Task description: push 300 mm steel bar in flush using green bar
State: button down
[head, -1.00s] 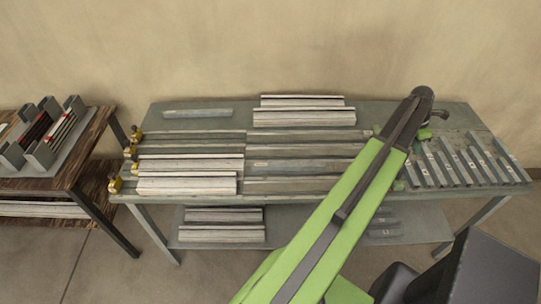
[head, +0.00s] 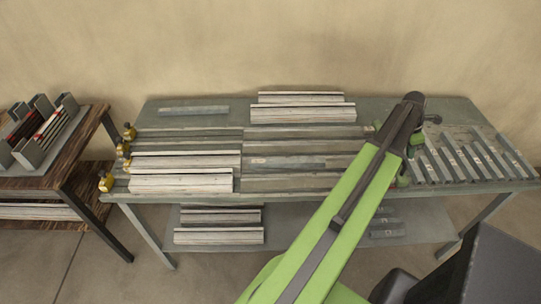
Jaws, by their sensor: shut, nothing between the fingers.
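Grey steel bars lie in long channels on the bench; one with a small orange mark (head: 285,162) lies right of the pale wooden-looking profiles. No length can be read, so I cannot tell which is the 300 mm bar. Small green pieces show near the right ends of the channels, one at the front (head: 404,181); I cannot tell whether any is the green bar. My gripper (head: 412,150) points down at the right end of the channels, shut and empty. Its fingertips are partly hidden behind my arm, and contact with anything cannot be made out.
Brass-coloured clamps (head: 106,181) line the bench's left edge. Pale profiles (head: 181,183) lie at the front left and others (head: 303,115) at the back. A side table (head: 62,172) with holders stands at the left.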

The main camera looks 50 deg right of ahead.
jog(key=w+a, duration=1.7)
jog(key=w, duration=0.4)
jog(key=w+a, duration=1.8)
jog(key=w, duration=0.4)
dwell(3.2)
jog(key=shift+w+a, duration=0.1)
jog(key=shift+a, duration=0.1)
